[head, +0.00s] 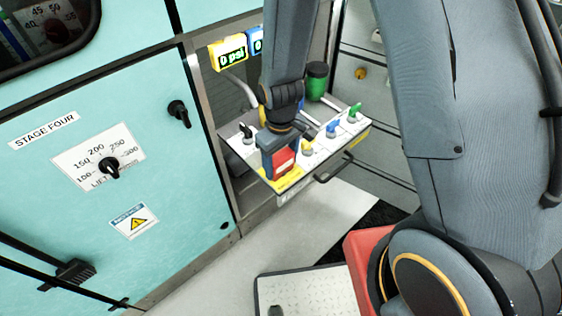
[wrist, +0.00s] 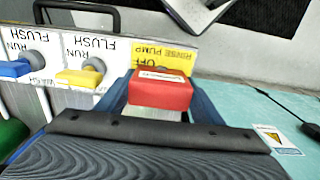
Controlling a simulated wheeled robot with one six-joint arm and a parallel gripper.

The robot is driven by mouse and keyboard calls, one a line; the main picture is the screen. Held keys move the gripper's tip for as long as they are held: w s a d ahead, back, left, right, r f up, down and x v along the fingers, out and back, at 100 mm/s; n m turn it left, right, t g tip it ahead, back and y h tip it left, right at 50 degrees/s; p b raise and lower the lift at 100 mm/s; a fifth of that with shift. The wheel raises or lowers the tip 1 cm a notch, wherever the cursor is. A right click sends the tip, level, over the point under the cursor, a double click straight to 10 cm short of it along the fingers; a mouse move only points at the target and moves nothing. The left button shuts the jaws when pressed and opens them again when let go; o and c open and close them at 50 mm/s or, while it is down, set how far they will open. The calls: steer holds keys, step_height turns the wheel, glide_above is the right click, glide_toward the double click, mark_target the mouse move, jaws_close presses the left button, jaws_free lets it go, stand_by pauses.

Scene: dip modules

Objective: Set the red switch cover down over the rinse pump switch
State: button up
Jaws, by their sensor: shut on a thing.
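The red switch cover (wrist: 160,94) is between the two blue fingers of my gripper (wrist: 160,86), which is shut on it. In the head view the red cover (head: 284,162) is held low at the front left part of the switch panel (head: 318,158). The yellow rinse pump label (wrist: 160,56), with the word OFF showing, is right beyond the cover in the wrist view. The rinse pump switch is not visible; the cover and my gripper hide that part of the panel. I cannot tell whether the cover touches the panel.
A yellow switch (wrist: 82,76) and a blue switch (wrist: 22,66) stand beside the cover. A green switch (head: 354,113) and a black knob (head: 246,132) are also on the panel. A dark handle (head: 334,168) runs along its front edge.

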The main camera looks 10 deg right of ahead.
steer(key=o, duration=1.2)
steer(key=shift+r+b, duration=0.3)
steer(key=shift+r, duration=3.6)
steer(key=s+d+r+m, duration=0.2)
steer(key=d+r, duration=0.1)
steer(key=d, duration=0.1)
steer(key=s+d+r+m, duration=0.2)
steer(key=s+d+r, duration=0.1)
steer(key=d, duration=0.1)
steer(key=s+d+r+m, duration=0.2)
steer(key=d+r, duration=0.1)
steer(key=d, duration=0.1)
steer(key=shift+s+d+r+m, duration=0.35)
steer(key=shift+m, duration=0.05)
